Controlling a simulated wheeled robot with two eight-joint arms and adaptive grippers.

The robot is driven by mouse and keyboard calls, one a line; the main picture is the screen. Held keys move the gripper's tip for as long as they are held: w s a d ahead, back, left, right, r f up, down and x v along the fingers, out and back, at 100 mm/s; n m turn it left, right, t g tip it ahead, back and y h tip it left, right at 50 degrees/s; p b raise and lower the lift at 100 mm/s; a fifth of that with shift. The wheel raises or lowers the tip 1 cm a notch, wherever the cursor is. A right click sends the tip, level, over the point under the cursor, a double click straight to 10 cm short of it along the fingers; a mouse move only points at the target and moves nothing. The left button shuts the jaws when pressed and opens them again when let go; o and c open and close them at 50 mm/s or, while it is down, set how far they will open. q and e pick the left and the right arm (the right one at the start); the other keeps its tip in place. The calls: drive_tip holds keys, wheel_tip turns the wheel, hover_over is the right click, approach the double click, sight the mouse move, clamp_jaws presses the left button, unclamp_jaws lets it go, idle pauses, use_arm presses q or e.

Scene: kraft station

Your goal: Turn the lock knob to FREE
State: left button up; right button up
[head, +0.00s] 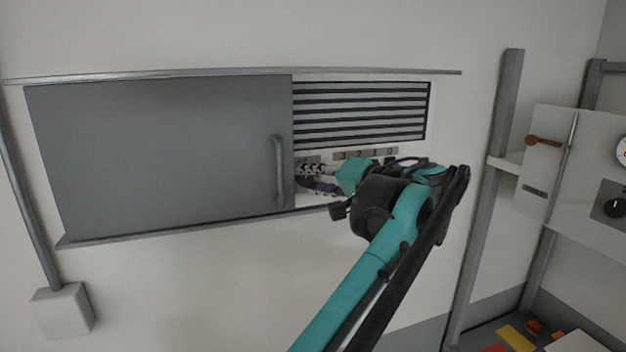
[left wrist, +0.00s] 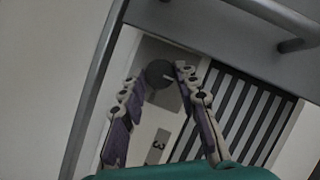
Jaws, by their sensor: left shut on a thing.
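A small light mark shows at the knob's right edge. In the head view my left gripper (head: 308,172) reaches to the wall beside the right edge of the grey sliding door (head: 150,160); there its fingers hide the knob. I cannot read any FREE marking. My right gripper is not in view.
The door's handle (head: 279,170) stands out close left of the fingers. A slatted vent (head: 360,112) is above, and a numbered strip (head: 365,153) lies just over my wrist.

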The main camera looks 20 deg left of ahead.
use_arm(q)
drive_tip(key=shift+f+m, duration=0.1)
drive_tip(key=shift+m, duration=0.2)
drive_tip(key=m+y, duration=0.1)
drive_tip(key=m+y+b, duration=0.1)
drive_tip(key=m, duration=0.1)
drive_tip(key=shift+d+f+t, duration=0.1)
drive_tip(key=shift+f+t, duration=0.15)
drive_tip(key=shift+t, duration=0.05)
drive_tip(key=m, duration=0.1)
drive_tip(key=m+y+b, duration=0.1)
drive_tip(key=m, duration=0.1)
drive_tip(key=m+t+b, duration=0.1)
drive_tip(key=shift+f+y, duration=0.3)
drive_tip(key=m+t, duration=0.1)
drive_tip(key=m, duration=0.1)
drive_tip(key=m+t+b, duration=0.1)
drive_tip(key=m, duration=0.2)
drive_tip(key=shift+s+a+f+y, duration=0.1)
drive_tip(key=shift+a+f+y, duration=0.1)
drive_tip(key=shift+y, duration=0.2)
drive_tip(key=m+t, duration=0.1)
drive_tip(key=m, duration=0.2)
drive_tip(key=m+t+b, duration=0.1)
drive_tip(key=m+t, duration=0.1)
drive_tip(key=m, duration=0.1)
drive_tip(key=shift+a+h, duration=0.1)
drive_tip(key=shift+h, duration=0.3)
drive_tip(key=shift+m+t, duration=0.3)
